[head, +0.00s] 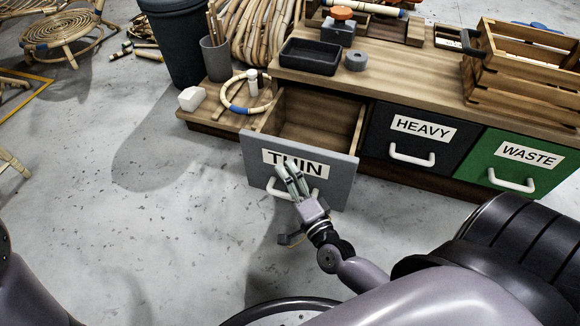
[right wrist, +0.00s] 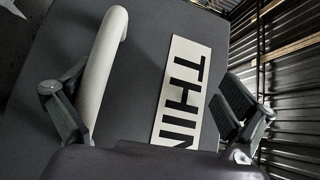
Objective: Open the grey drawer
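The grey drawer (head: 345,178), labelled THIN, stands pulled out of the bench, and its empty-looking wooden inside shows behind the front. Its white handle (head: 280,190) is on the front below the label and is partly hidden by my right gripper. My right gripper (head: 291,172) is in front of the drawer at the handle. In the right wrist view its fingers are spread wide, with the handle (right wrist: 103,70) close beside the left finger and the THIN label (right wrist: 182,95) between the fingers. I cannot tell whether the finger touches the handle. My left gripper is out of view.
The black HEAVY drawer (head: 400,155) and green WASTE drawer (head: 519,172) are shut at the right. A black tray (head: 310,57) and a wooden crate (head: 520,85) stand on the bench top (head: 400,86). The floor (head: 150,215) left of the drawer is clear.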

